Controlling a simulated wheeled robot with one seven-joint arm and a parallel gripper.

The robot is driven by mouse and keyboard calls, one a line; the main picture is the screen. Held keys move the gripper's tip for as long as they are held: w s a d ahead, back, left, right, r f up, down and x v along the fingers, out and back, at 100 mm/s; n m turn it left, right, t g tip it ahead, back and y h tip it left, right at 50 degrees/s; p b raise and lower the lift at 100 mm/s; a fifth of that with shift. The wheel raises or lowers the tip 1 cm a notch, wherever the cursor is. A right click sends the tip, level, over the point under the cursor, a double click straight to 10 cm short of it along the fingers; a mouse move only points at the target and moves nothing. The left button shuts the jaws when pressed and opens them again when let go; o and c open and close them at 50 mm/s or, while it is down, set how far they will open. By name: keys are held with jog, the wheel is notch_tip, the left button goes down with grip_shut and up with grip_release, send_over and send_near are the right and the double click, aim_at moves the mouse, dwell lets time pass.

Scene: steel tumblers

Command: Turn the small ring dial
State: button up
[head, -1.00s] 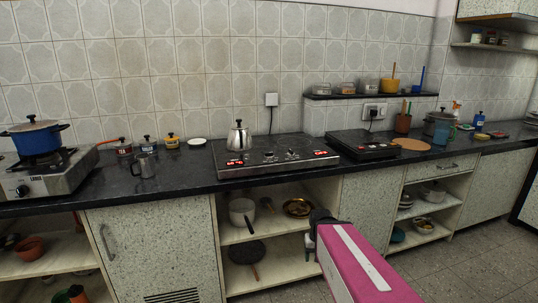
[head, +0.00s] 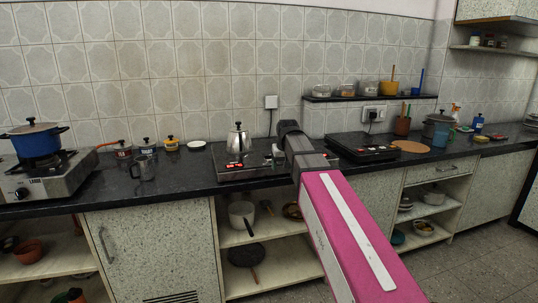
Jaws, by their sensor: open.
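A dark built-in cooktop (head: 232,174) with lit red displays lies in the black counter, and a steel kettle (head: 238,142) stands on its left part. I cannot make out a small ring dial on it; its right part is hidden behind my arm. A black knob (head: 21,193) shows on the front of the steel gas stove at far left. My gripper (head: 279,153) is over the middle to right of the cooktop, open, right of the kettle. It is small and partly covered by my wrist, and I cannot tell whether it touches the cooktop.
A blue pot (head: 35,141) stands on the gas stove (head: 62,170). A steel mug (head: 143,167) and several small jars stand between stove and cooktop. A second black cooker (head: 362,147) lies to the right of my arm. Open shelves are below the counter.

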aim_at(269, 158)
jog(key=w+a+r, duration=0.1)
jog(key=a+r, duration=0.1)
jog(key=r, duration=0.4)
jog(key=w+a+r, duration=0.2)
jog(key=a+r, duration=0.1)
jog(key=r, duration=0.3)
jog(key=shift+n+t, duration=0.4)
jog(key=x, duration=1)
jog(key=shift+w+f, duration=0.1)
jog(key=shift+f, duration=0.1)
jog(key=c, duration=0.9)
